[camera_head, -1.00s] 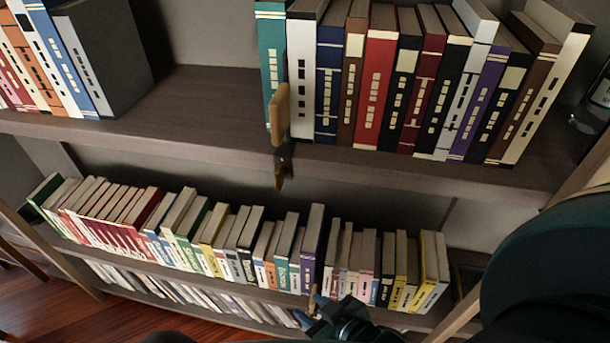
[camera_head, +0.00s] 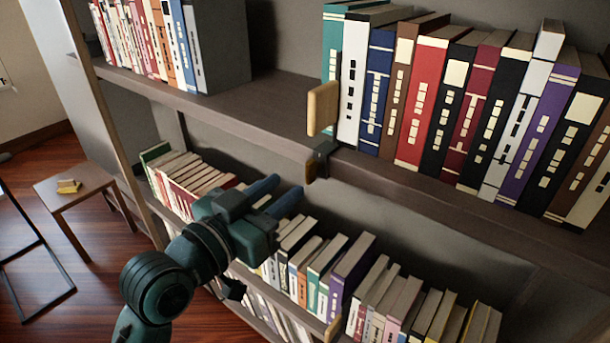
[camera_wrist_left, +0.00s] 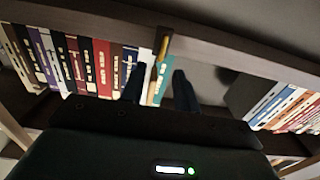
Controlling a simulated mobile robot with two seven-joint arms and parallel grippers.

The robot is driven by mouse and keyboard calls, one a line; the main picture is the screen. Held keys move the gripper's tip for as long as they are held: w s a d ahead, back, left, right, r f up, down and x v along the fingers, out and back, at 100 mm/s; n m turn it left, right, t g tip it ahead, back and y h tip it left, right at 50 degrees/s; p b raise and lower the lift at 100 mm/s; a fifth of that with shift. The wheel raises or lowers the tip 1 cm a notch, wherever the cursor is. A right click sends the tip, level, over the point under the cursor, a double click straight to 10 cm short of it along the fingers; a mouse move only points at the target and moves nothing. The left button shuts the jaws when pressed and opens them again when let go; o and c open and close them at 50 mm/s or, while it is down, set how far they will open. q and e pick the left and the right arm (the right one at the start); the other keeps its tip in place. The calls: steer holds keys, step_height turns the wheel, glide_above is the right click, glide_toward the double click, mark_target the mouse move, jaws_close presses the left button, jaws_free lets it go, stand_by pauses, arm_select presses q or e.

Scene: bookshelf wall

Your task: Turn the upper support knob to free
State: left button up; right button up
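The upper support stands at the left end of the upper book row. It has an upright wooden plate (camera_head: 322,108) and a dark clamp (camera_head: 322,158) on the shelf's front edge. Its small brown knob (camera_head: 311,168) hangs just below that edge; it also shows near the top middle of the left wrist view (camera_wrist_left: 164,40). My left gripper (camera_head: 287,186) is just left of and below the knob, apart from it in the head view. Its two fingers are spread with nothing held between them, and in the left wrist view (camera_wrist_left: 159,77) they point towards the support. My right gripper is out of view.
The upper shelf (camera_head: 270,100) has bare room between the dark grey book block (camera_head: 218,45) and the teal book (camera_head: 332,50). A lower support (camera_head: 333,328) stands at the lower book row. A wooden stool (camera_head: 75,195) stands at the left.

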mark_target(307, 170)
arm_select(q)
steer(key=x, duration=0.6)
steer(key=shift+w+d, duration=0.15)
steer(key=shift+w, duration=0.15)
jaws_close()
